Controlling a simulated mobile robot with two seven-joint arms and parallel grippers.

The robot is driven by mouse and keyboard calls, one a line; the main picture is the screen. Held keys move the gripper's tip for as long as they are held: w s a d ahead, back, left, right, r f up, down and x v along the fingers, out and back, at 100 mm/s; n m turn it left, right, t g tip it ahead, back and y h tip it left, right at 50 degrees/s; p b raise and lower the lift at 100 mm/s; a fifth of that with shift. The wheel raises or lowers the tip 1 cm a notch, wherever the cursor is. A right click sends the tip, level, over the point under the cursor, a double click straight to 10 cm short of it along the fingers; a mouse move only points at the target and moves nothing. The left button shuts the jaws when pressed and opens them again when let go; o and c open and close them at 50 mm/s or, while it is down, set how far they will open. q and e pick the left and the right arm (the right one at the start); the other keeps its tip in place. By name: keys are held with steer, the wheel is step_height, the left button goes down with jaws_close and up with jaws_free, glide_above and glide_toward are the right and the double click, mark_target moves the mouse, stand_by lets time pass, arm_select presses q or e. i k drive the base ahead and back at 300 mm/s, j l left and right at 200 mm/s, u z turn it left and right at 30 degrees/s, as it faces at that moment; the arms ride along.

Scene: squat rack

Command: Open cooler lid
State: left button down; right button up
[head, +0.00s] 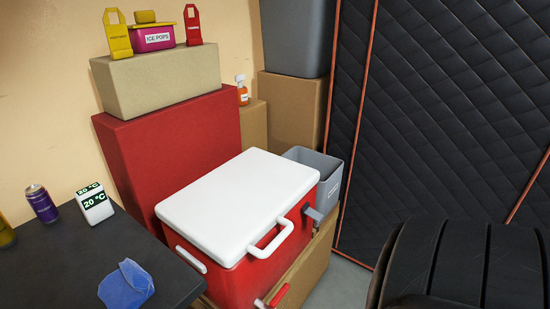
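The cooler has a red body (250,277) and a white lid (235,200). The lid lies flat and shut on the body. A white loop handle (272,241) sticks out at the right front side. A white bar (191,260) sits on the left front side, and a grey tab (313,214) juts from the right side. Neither of my grippers shows in the head view.
A dark table (70,262) with a purple can (41,203), temperature display (94,204) and blue cloth-like item (126,285) stands left. Behind are a red box (170,145) and grey bin (327,175). A black ribbed object (460,265) fills the lower right.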

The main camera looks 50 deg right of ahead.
mark_target(225, 213)
steer(key=i+z, duration=0.15)
steer(key=z, duration=0.2)
steer(key=i+z, duration=0.2)
steer(key=z, duration=0.2)
steer(key=k+j, duration=0.05)
